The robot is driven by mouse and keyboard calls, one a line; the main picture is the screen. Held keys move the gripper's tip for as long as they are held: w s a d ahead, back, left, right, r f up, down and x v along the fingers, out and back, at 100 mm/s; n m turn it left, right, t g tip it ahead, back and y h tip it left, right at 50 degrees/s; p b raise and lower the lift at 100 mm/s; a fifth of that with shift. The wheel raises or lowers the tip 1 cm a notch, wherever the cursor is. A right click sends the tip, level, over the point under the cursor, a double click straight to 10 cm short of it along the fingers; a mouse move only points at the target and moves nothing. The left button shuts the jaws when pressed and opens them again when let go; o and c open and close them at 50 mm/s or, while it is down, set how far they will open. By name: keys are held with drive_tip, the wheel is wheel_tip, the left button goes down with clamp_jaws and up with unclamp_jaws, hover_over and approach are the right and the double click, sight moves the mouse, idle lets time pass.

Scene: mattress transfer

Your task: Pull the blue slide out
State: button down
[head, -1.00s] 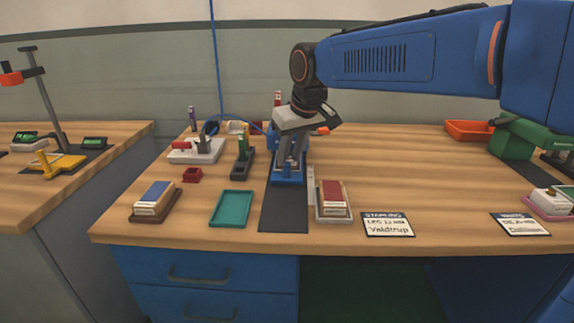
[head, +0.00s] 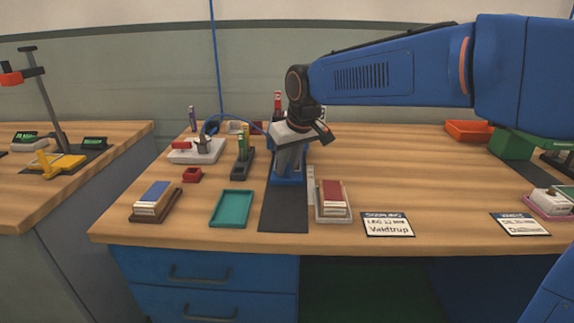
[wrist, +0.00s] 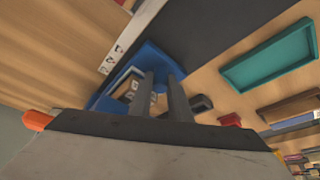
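The blue device (head: 284,181) stands at the back end of the dark mat, near the middle of the table. It also shows in the wrist view (wrist: 113,92), with a lighter opening holding pale pieces. Which part of it is the slide I cannot tell. My gripper (wrist: 154,76) points down at the device, its two fingers apart with a gap between them. In the head view the gripper (head: 287,172) overlaps the device and hides much of it. Whether the fingertips touch it I cannot tell.
The dark mat (head: 284,212) runs to the table's front edge. A teal tray (head: 231,209) lies left of it. A scale ruler (head: 311,186) and a tray with a red-topped stack (head: 332,197) are close on the right. A green-topped holder (head: 243,160) stands close on the left.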

drive_tip(key=s, duration=1.6)
drive_tip(key=shift+s+a, duration=0.3)
drive_tip(key=shift+s, duration=0.05)
drive_tip(key=c, duration=1.9)
unclamp_jaws()
drive_tip(key=shift+s, duration=0.15)
drive_tip(key=shift+r, duration=0.1)
drive_tip(key=v, duration=1.7)
drive_tip(key=shift+s+r, duration=0.1)
drive_tip(key=shift+r, duration=0.05)
